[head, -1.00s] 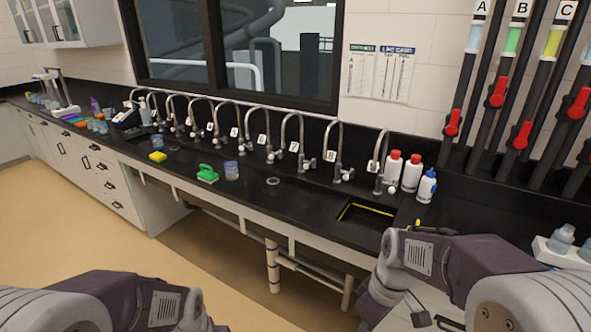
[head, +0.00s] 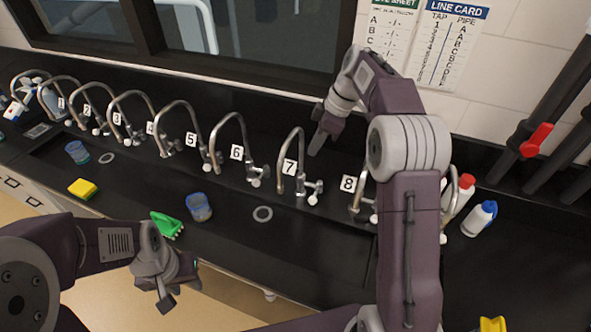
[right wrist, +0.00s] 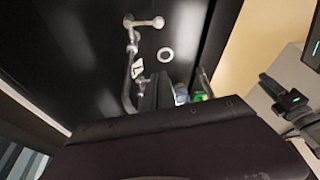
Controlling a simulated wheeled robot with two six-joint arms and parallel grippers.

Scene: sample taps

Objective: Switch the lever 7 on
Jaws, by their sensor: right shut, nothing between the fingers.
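Tap 7 (head: 297,150) is a curved metal faucet with a white "7" card (head: 290,168) on the black bench. Its lever (head: 315,189), with pale knobs, is low on the right side of the tap. My right gripper (head: 318,146) is shut and empty, pointing down behind and above this lever, apart from it. In the right wrist view the shut fingers (right wrist: 150,95) show dark beside a tap pipe (right wrist: 127,85) with a card. A pale lever (right wrist: 157,22) is near the top there. My left gripper (head: 178,292) hangs in front of the bench, empty, fingers apart.
Tap 6 (head: 236,130) and tap 8 (head: 357,190) flank tap 7; my right arm partly hides tap 8. Red-capped and blue-capped bottles (head: 480,218) stand at right. Bench before tap 7 is clear.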

